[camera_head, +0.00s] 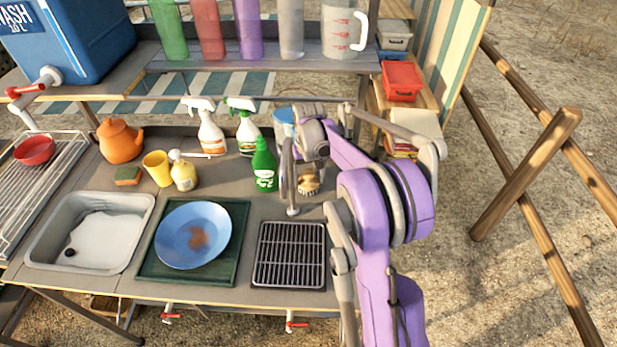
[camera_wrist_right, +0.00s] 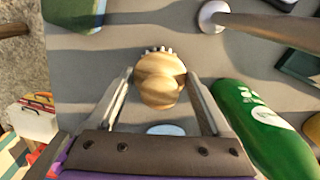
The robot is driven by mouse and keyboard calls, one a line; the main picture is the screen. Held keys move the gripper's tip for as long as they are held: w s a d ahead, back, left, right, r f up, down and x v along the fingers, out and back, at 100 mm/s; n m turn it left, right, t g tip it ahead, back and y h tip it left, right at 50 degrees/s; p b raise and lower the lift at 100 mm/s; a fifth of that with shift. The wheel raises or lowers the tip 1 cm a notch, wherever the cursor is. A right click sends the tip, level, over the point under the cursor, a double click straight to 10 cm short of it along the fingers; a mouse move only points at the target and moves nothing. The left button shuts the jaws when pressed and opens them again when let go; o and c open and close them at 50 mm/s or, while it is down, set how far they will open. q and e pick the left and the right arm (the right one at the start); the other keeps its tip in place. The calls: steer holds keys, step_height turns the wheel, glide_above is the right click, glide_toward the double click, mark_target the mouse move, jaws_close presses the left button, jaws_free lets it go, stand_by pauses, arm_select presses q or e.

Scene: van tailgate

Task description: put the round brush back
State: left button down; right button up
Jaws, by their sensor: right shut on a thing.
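The round brush (camera_head: 308,183) has a tan wooden knob head and short bristles. It is at the right back of the counter in the head view. In the right wrist view the brush (camera_wrist_right: 160,82) sits between the two fingers of my right gripper (camera_wrist_right: 160,92), which is shut on it. I cannot tell whether the brush touches the counter. In the head view my purple arm partly hides the right gripper (camera_head: 307,165). My left gripper is not in view.
A green bottle (camera_head: 264,168) stands close left of the brush, with spray bottles (camera_head: 248,135) behind. A black drain rack (camera_head: 290,255), a blue plate (camera_head: 193,236) on a green tray and a sink basin (camera_head: 45,235) line the front. The counter's right edge is near.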

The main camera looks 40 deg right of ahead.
mark_target(309, 173)
steer(key=shift+f, duration=0.2)
steer(key=o, duration=1)
steer(key=shift+r, duration=0.1)
step_height(309, 173, up, 12)
steer(key=shift+r+p, duration=0.15)
steer(key=shift+p, duration=0.15)
